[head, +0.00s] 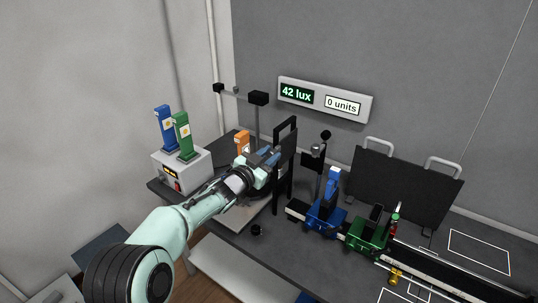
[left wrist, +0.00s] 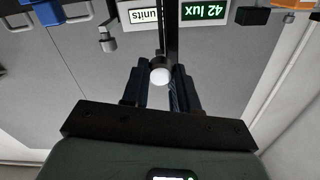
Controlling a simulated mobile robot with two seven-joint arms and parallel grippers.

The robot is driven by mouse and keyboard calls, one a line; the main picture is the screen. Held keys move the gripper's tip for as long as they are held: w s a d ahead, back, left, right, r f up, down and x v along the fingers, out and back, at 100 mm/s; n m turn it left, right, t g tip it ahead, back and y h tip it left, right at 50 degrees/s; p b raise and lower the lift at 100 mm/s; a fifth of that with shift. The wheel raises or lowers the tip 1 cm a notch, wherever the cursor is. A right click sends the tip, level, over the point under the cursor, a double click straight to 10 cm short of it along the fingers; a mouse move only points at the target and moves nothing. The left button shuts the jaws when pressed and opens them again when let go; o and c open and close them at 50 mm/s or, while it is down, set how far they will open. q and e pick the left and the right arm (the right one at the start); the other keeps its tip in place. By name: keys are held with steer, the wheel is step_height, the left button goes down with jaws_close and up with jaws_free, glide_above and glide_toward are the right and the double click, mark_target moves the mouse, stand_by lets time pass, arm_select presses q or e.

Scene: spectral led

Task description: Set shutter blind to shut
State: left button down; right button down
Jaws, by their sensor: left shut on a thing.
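A black upright frame with a sliding-looking panel, apparently the shutter blind (head: 287,140), stands at the back of the bench, left of the rail. My left gripper (head: 266,158) is at its left side, shut on a small part there. In the left wrist view my left gripper (left wrist: 161,88) closes around a pale round knob (left wrist: 160,75), with a dark upright post (left wrist: 172,35) behind it. The arm hides the frame's lower left part. I cannot tell the blind's exact position. My right gripper is not in view.
The wall display (head: 325,100) reads 42 lux and 0 units. A blue carriage (head: 325,217) and a green carriage (head: 366,236) sit on the rail to the right. A white box (head: 182,168) with blue and green holders stands left. A black panel with handles (head: 402,187) stands behind.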

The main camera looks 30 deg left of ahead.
arm_select(q)
step_height(320, 180, down, 9)
steer(key=b, duration=0.5)
steer(key=shift+r, duration=0.2)
steer(key=c, duration=0.9)
jaws_free()
steer(key=shift+f, duration=0.1)
steer(key=shift+o, duration=0.2)
steer(key=shift+r, duration=0.2)
steer(key=s+a+b, duration=0.1)
steer(key=s, duration=1.2)
steer(key=shift+s+b, duration=0.2)
steer(key=shift+b, duration=0.1)
